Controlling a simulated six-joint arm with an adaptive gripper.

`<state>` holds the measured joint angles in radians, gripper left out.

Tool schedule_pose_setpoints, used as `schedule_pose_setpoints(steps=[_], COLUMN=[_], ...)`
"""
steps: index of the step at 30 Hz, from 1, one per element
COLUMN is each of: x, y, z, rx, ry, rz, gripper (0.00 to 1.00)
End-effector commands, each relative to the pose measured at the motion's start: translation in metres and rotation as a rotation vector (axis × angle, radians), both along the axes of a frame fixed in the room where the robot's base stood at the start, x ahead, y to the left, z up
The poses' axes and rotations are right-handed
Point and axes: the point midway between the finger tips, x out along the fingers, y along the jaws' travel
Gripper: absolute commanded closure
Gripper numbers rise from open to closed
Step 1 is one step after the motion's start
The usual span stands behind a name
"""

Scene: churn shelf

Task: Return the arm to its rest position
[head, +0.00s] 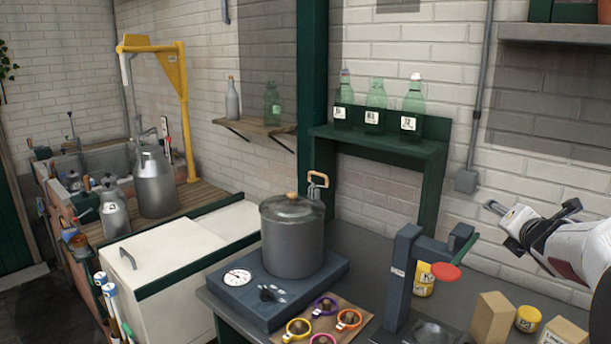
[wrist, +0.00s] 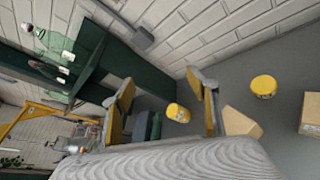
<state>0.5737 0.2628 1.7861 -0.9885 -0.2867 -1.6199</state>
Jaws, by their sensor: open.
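My gripper (head: 500,222) is at the right of the head view, raised above the counter and pointing left. Its fingers are apart, with nothing between them. In the wrist view the two yellow-padded fingers (wrist: 166,100) are spread. A yellow tin (wrist: 177,112) shows in the gap, further off on the counter and not touched. The green shelf (head: 385,143) with three labelled green bottles (head: 373,108) is to the left of my gripper, apart from it.
Below my gripper on the grey counter stand a dark post (head: 400,280) with a red disc (head: 446,271), cardboard boxes (head: 491,319) and yellow tins (head: 527,319). A lidded pot (head: 292,240) sits on a blue-grey scale. A wall shelf (head: 555,33) hangs at upper right.

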Motion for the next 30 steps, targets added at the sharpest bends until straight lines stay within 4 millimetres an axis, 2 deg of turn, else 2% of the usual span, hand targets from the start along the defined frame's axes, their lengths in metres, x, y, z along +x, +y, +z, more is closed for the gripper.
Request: schedule_pose_setpoints(steps=[6,14,23,30], x=[-0.029,-0.072,-0.131,-0.184], y=[0.035,0.076,0.127,0.17], z=[0.018,0.023,0.014,-0.005], rx=[0.235,0.529,0.871,1.139], ry=[-0.051,-0.103,-0.145,-0.158], rz=[-0.139,-0.309,-0.506,-0.672], gripper=[0.41,0.41,0.41,0.41])
